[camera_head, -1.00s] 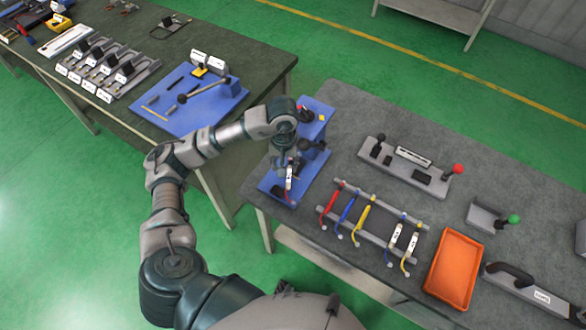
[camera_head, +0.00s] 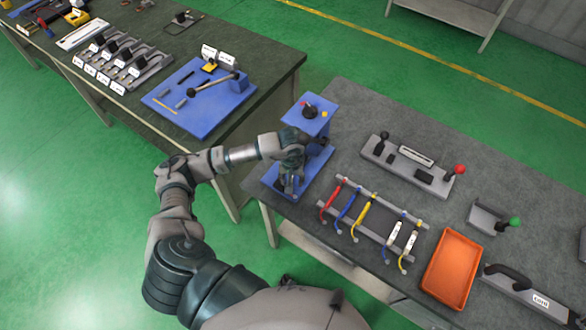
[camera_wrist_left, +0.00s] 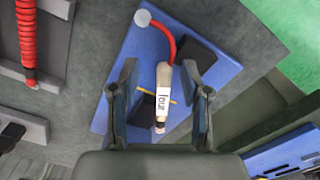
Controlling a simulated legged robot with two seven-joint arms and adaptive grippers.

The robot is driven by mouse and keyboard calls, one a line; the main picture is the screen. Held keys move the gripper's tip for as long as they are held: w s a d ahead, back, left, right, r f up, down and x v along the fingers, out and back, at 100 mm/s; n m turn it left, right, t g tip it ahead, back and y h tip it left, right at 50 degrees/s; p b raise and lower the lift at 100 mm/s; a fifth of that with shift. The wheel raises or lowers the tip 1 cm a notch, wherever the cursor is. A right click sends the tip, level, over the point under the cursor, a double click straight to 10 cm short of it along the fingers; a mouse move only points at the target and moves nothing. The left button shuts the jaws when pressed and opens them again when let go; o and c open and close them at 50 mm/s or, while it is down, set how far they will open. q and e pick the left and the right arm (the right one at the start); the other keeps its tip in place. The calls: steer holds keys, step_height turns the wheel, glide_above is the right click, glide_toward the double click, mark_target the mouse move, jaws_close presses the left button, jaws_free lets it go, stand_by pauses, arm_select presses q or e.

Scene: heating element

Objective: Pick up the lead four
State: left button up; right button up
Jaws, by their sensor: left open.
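The lead four (camera_wrist_left: 163,88) has a pale handle with a white "four" label and a curved red wire. In the left wrist view it lies over the blue base of the fixture (camera_wrist_left: 125,105), its red wire running to a round grey post. My left gripper (camera_wrist_left: 160,78) is open, with one finger on each side of the handle; I cannot tell whether either finger touches it. In the head view my left gripper (camera_head: 288,184) is over the blue fixture (camera_head: 318,126) at the table's left end and hides the lead. My right gripper is not in view.
A rack (camera_head: 375,238) holds red, blue, yellow and white-labelled leads. An orange tray (camera_head: 453,268) stands right of it. A grey unit with a red knob (camera_head: 459,169) lies behind. A second table (camera_head: 268,62) on the left carries a blue board (camera_head: 185,118) and several tools.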

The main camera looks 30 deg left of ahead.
arm_select(q)
steer(key=shift+a+f, duration=0.1)
steer(key=shift+a, duration=0.4)
jaws_close()
steer(key=shift+d, duration=0.15)
